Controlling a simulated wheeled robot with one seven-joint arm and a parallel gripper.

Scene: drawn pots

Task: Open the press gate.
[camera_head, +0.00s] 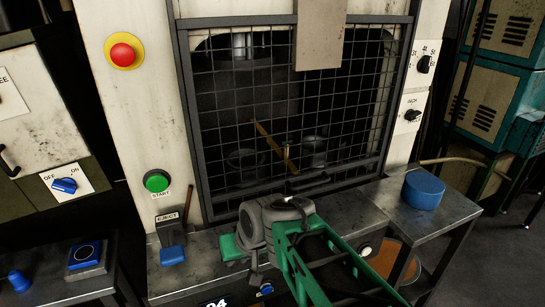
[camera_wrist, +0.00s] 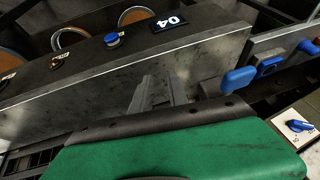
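The press gate (camera_head: 290,95) is a dark wire-mesh panel in a grey frame. It covers the press opening and appears shut. A dark handle (camera_head: 308,185) sticks out at its lower bar, right of the middle. My green arm reaches in from the bottom, and its grey wrist joint stands in front of the gate's lower edge, apart from the handle as far as I can tell. In the wrist view my gripper (camera_wrist: 160,90) shows two grey fingers with a gap between them and nothing held. They point towards the grey bench front. In the head view the fingers are mostly hidden.
A green START button (camera_head: 156,181), a blue EJECT lever (camera_head: 172,254) and a red stop button (camera_head: 123,54) are left of the gate. A blue cylinder (camera_head: 424,190) stands on the right bench. A tan plate (camera_head: 320,32) overlaps the gate's top. Dials (camera_head: 424,64) are at right.

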